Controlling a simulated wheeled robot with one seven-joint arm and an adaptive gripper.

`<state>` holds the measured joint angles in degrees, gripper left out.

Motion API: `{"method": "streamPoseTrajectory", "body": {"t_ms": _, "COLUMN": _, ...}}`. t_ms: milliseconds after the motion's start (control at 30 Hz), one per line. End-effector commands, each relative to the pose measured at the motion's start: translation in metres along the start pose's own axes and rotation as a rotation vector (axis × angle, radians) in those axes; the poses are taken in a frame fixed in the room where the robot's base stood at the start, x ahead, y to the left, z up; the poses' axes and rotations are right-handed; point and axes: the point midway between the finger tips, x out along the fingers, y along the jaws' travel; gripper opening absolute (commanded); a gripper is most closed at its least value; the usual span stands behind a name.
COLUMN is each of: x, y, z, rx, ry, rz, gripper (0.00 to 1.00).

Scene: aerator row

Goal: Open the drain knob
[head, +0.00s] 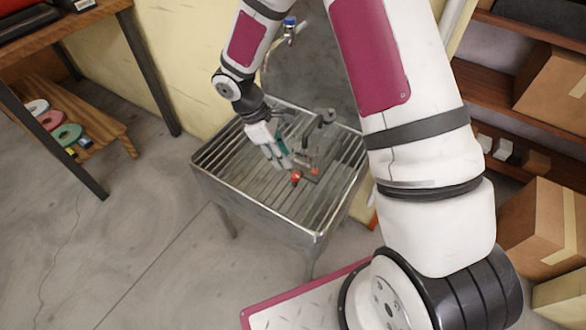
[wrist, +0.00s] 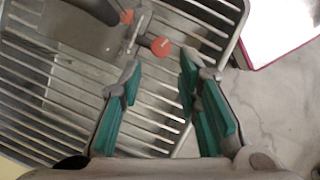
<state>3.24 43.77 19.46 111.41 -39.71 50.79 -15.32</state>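Two small red knobs sit on a metal fitting over the slatted metal sink stand. The nearer red knob (head: 295,177) also shows in the wrist view (wrist: 160,46), just beyond my fingertips. The other red knob (head: 315,171) is close behind it, also in the wrist view (wrist: 126,16). I cannot tell which one is the drain knob. My gripper (head: 282,160) is above the slats beside the knobs. In the wrist view its two green-padded fingers (wrist: 158,78) are spread apart with nothing between them. The nearer knob appears apart from both fingers.
The slatted stand (head: 265,206) has a raised metal rim. A dark curved fitting (head: 323,118) rises behind the knobs, and a blue-topped tap (head: 290,24) is at the back. Shelves with cardboard boxes (head: 545,228) stand right; a wooden table is left.

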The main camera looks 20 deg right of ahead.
Motion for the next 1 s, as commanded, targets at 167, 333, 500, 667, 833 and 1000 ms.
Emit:
{"method": "streamPoseTrajectory", "body": {"t_ms": 167, "x": 0.036, "y": 0.0, "z": 0.001, "rx": 0.001, "ry": -0.002, "rz": -0.003, "gripper": 0.31}}
{"method": "streamPoseTrajectory", "body": {"t_ms": 333, "x": 0.059, "y": 0.0, "z": 0.0, "rx": 0.002, "ry": 0.0, "rz": -0.001, "gripper": 0.31}}
{"method": "streamPoseTrajectory", "body": {"t_ms": 500, "x": 0.07, "y": 0.001, "z": 0.0, "rx": 0.002, "ry": 0.0, "rz": 0.0, "gripper": 0.31}}
{"method": "streamPoseTrajectory", "body": {"t_ms": 667, "x": 0.072, "y": 0.001, "z": 0.0, "rx": 0.002, "ry": 0.001, "rz": 0.0, "gripper": 0.31}}
{"method": "streamPoseTrajectory", "body": {"t_ms": 833, "x": 0.072, "y": 0.001, "z": 0.0, "rx": 0.003, "ry": 0.001, "rz": 0.0, "gripper": 0.29}}
{"method": "streamPoseTrajectory", "body": {"t_ms": 1000, "x": 0.072, "y": 0.001, "z": 0.0, "rx": 0.003, "ry": 0.001, "rz": 0.0, "gripper": 0.0}}
